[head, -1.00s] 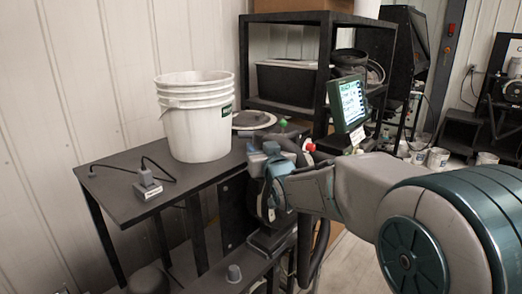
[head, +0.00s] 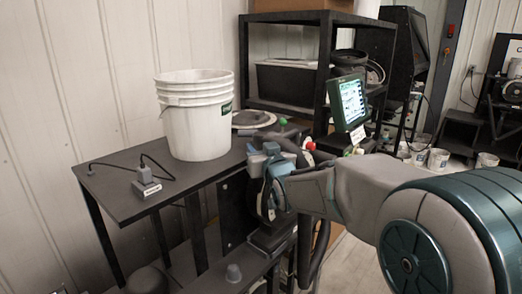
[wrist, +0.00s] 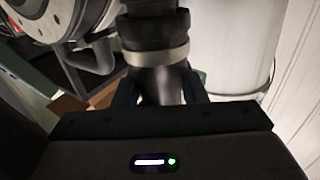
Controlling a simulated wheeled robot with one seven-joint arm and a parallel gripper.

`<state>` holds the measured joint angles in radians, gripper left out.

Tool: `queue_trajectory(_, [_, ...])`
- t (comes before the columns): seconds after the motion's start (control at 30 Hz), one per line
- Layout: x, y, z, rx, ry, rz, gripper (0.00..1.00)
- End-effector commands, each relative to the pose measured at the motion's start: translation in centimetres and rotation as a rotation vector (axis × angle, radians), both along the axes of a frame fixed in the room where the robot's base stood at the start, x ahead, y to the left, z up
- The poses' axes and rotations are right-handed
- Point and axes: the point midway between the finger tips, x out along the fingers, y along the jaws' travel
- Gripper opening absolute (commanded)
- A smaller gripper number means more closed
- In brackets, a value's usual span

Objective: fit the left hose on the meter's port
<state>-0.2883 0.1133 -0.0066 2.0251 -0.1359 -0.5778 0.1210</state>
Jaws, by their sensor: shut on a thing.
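My gripper (head: 264,160) is at the meter beside the table's right end, with its blue-grey fingers closed. In the wrist view my gripper (wrist: 158,92) is shut on a black hose (wrist: 157,85) that stands between the fingers. A pale ring (wrist: 156,54) circles the black piece just beyond the fingers. The meter (wrist: 45,22) shows at upper left of the wrist view as a grey round body with holes. In the head view the meter (head: 262,203) is a dark disc, partly hidden by my gripper. I cannot tell whether the hose is seated on the port.
A white bucket (head: 196,120) stands on the dark table (head: 115,180), left of my gripper. A small grey plug box (head: 147,188) with a cable lies near the table's left end. A green-framed screen (head: 349,102) and black shelf (head: 290,18) stand behind.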

Motion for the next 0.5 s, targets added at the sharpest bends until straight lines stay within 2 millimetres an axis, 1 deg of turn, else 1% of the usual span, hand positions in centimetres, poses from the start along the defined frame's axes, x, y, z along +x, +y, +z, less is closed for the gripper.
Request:
queue_trajectory(0.23, [0.0,-0.01,-0.22,0.001,-0.003,0.0,0.08])
queue_trajectory(0.27, [0.0,-0.01,-0.2,0.001,-0.003,0.0,0.41])
queue_trajectory(0.3, [0.0,0.0,-0.14,0.001,-0.002,0.0,0.52])
queue_trajectory(0.33, [0.0,-0.01,-0.14,0.001,-0.002,0.0,0.6])
queue_trajectory(0.37, [0.0,0.0,-0.15,0.001,-0.002,0.0,0.64])
queue_trajectory(0.5, [0.0,-0.01,-0.19,0.0,-0.001,0.0,0.64])
